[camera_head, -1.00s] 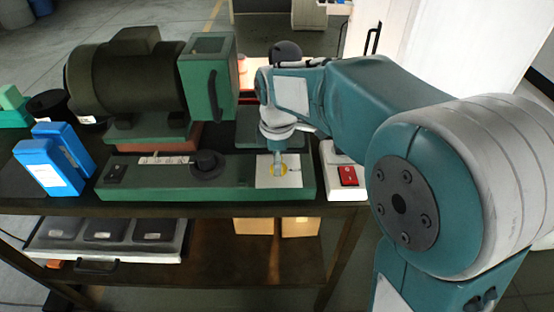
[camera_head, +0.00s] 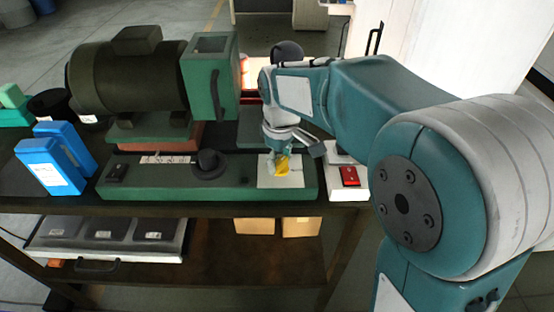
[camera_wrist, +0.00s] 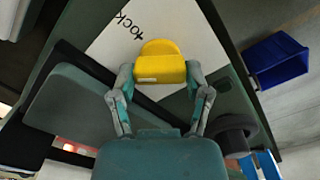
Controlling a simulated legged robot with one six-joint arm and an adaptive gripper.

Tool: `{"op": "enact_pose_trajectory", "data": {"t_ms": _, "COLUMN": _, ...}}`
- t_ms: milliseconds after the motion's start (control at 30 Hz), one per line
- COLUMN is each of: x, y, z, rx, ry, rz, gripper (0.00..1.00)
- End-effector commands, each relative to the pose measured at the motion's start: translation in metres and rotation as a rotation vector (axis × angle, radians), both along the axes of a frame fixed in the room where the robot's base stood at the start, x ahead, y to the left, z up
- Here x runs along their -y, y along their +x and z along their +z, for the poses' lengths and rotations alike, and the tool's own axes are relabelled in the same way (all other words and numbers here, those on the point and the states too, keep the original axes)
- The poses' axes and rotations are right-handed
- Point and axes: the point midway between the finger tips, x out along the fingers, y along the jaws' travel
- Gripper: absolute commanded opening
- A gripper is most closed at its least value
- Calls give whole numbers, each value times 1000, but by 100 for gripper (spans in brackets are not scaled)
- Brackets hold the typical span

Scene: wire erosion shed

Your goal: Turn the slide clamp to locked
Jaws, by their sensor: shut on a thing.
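The slide clamp is a yellow handle (camera_head: 283,168) on a white plate (camera_head: 264,179) at the right end of the long green machine base (camera_head: 230,193). In the wrist view the yellow handle (camera_wrist: 160,66) sits between my fingertips, and printed letters that look like "lock" show on the white plate (camera_wrist: 105,45). My gripper (camera_wrist: 160,78) is shut on the handle, one finger on each side. In the head view my gripper (camera_head: 279,157) points down onto the plate and partly hides the handle. The exact mark the handle faces cannot be read.
A red switch on a white box (camera_head: 349,177) stands just right of the plate. A black knob (camera_head: 209,163) is on the base to the left. A dark motor (camera_head: 125,80) and green housing (camera_head: 211,75) rise behind. A blue bin (camera_wrist: 275,60) shows in the wrist view.

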Motion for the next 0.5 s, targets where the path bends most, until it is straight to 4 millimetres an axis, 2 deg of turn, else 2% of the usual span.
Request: {"op": "enact_pose_trajectory", "data": {"t_ms": 500, "x": 3, "y": -2, "z": -2, "rx": -5, "ry": -9, "rz": -488, "gripper": 15}}
